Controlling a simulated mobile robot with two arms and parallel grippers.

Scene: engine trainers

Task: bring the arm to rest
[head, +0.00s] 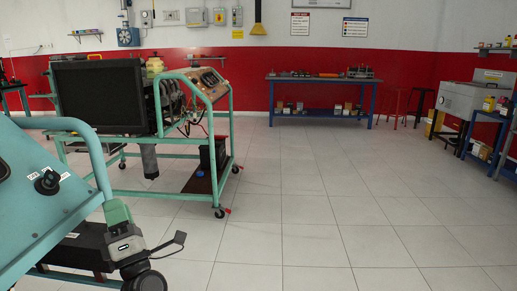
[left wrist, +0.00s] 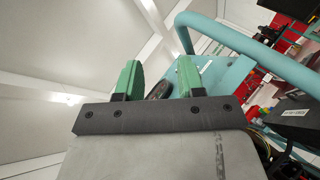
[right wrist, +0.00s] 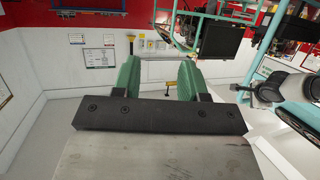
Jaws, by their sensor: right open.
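My left gripper (head: 117,213) shows low at the left of the head view, beside the near teal engine trainer (head: 40,195). In the left wrist view its two green fingers (left wrist: 158,80) stand apart, with nothing held between them. The trainer's teal panel and frame tube (left wrist: 235,45) show behind and to the right of these fingers; I cannot tell whether they touch. My right gripper (right wrist: 158,78) is outside the head view. In the right wrist view its green fingers are apart and empty, facing the room with its white and red walls.
A second engine trainer (head: 150,135) on a teal wheeled frame stands further back at the left. A blue workbench (head: 322,82) is against the red back wall. The tiled floor (head: 320,215) in the middle is clear.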

